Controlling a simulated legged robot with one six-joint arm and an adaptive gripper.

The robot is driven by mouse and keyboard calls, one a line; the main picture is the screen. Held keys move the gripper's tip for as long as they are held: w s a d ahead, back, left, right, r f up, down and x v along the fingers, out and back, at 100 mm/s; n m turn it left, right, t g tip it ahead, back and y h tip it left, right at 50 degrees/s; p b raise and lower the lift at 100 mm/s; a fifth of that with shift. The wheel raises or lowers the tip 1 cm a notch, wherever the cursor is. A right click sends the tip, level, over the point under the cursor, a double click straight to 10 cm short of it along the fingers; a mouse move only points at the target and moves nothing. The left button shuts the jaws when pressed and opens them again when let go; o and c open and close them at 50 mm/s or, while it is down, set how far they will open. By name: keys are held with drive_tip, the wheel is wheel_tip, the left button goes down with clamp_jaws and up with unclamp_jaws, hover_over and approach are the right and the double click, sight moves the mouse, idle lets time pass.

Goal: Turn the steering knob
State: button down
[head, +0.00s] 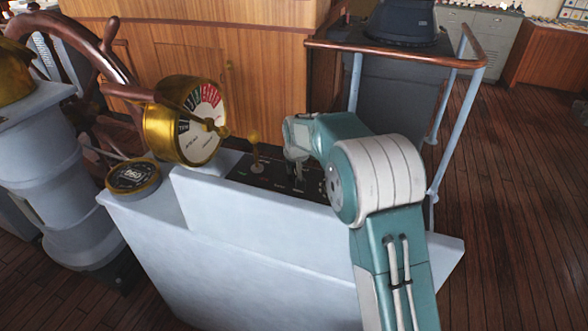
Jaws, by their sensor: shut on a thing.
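My gripper (298,182) points down at the black control panel (262,176) on top of the pale blue console. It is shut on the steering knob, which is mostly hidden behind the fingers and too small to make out. My teal and white arm comes in from the lower right and covers the panel's right end. A brass lever with a round top (255,147) stands upright on the panel, left of my gripper and apart from it.
A brass engine telegraph (180,122) and a round gauge (133,177) sit on the console's left. A wooden ship's wheel (85,50) stands at far left. A handrail (400,52) stands behind right. The wooden floor (510,210) at right is clear.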

drive_tip(key=m+h, duration=0.2)
drive_tip(key=m, duration=0.3)
drive_tip(key=shift+f+m, duration=0.1)
drive_tip(key=shift+m, duration=0.3)
drive_tip(key=m+h, duration=0.1)
drive_tip(key=m, duration=0.2)
drive_tip(key=m+g+h, duration=0.1)
drive_tip(key=m, duration=0.2)
drive_tip(key=shift+g, duration=0.3)
idle(0.4)
drive_tip(key=c, duration=0.7)
unclamp_jaws()
drive_tip(key=shift+a, duration=0.1)
drive_tip(key=shift+o, duration=0.2)
